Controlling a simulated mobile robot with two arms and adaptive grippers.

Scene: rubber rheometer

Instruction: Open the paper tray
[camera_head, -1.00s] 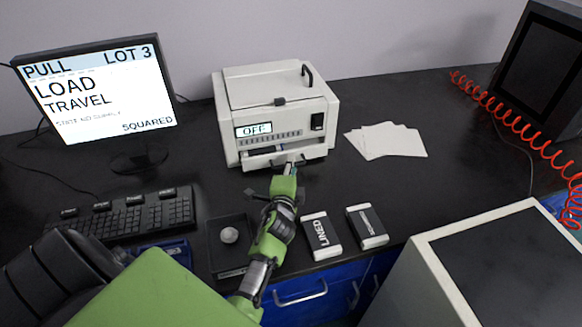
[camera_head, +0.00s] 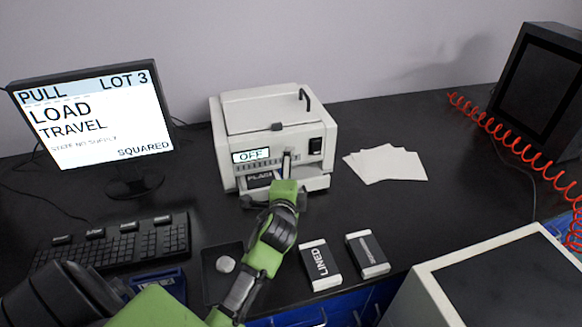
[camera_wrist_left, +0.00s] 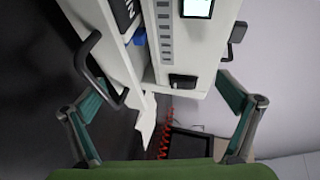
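The white printer (camera_head: 232,122) stands on the black desk with its display reading OFF. Its paper tray (camera_head: 319,184) is pulled out at the lower front, showing a dark pack labelled PLAIN (camera_head: 260,178) inside. My left gripper (camera_head: 276,188) is at the tray's front and hides part of it. In the left wrist view its fingers (camera_wrist_left: 165,105) are spread wide with nothing between them. The tray's black handle (camera_wrist_left: 97,72) shows there close to the left-hand finger; whether they touch is unclear. My right gripper is not in view.
Boxes, one labelled LINED (camera_head: 320,264) and another beside it (camera_head: 367,255), lie right of my arm. Loose white sheets (camera_head: 385,164) lie right of the printer. A keyboard (camera_head: 115,243) and monitor (camera_head: 95,115) stand left.

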